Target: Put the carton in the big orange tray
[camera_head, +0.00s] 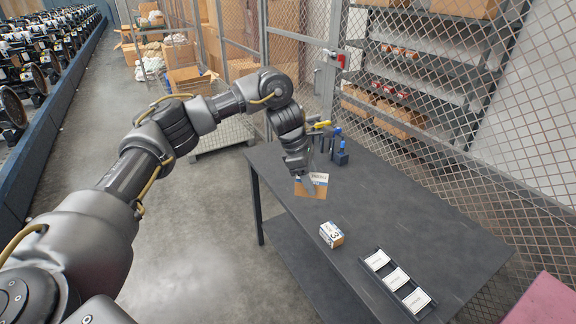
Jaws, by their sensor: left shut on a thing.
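My left gripper (304,178) is shut on a brown carton (318,190) with a white and blue label. It holds the carton at the left edge of the dark table (400,215); whether the carton touches the table I cannot tell. The gripper hides part of the carton. A smaller white and brown carton (331,235) with blue marks stands on the table, nearer to me. I see no big orange tray. My right gripper is not in view.
A black rack (407,304) with several white cards lies on the table's near part. Blue and yellow-handled tools (340,150) stand at its far end. A wire mesh fence (480,150) runs behind. A reddish surface (545,303) shows at lower right. The table's middle is clear.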

